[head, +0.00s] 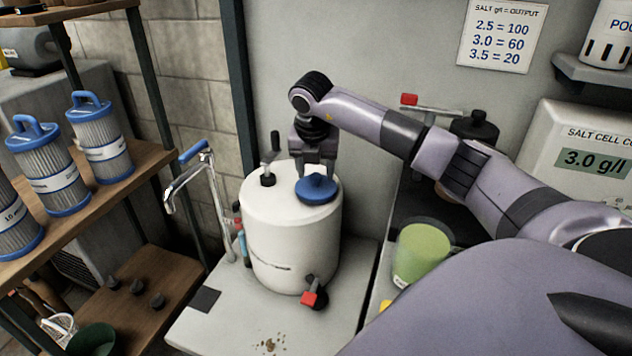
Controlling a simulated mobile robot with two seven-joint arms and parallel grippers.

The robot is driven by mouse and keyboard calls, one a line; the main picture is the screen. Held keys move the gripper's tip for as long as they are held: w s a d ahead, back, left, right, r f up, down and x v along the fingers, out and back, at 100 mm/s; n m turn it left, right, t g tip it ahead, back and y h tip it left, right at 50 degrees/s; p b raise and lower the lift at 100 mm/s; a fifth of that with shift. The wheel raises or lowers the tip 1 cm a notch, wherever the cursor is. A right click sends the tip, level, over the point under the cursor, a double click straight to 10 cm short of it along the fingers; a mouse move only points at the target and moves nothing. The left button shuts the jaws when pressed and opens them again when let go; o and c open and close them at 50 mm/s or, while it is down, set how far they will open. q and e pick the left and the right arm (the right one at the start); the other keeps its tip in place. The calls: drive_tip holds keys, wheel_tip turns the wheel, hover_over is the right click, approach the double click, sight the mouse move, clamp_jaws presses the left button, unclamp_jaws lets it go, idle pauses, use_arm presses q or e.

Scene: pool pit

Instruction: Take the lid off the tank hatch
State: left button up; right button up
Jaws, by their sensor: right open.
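The tank (290,238) is a white cylinder standing upright on a grey bench. A blue round lid (317,189) sits on the right part of its top. The hatch under the lid is hidden. My right gripper (317,172) points down from above, with its fingers at the top of the lid. It is open, and I cannot tell whether the fingers touch the lid. My left gripper is not in view.
A black valve handle (268,172) stands up on the tank top. A chrome tap (200,185) is to the left, and a red-handled valve (312,298) is low on the tank. A green tub (423,254) stands to the right. The bench (225,325) has bare room in front.

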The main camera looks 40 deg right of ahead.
drive_tip(key=shift+x, duration=1.15)
clamp_jaws()
drive_tip(key=shift+r, duration=0.1)
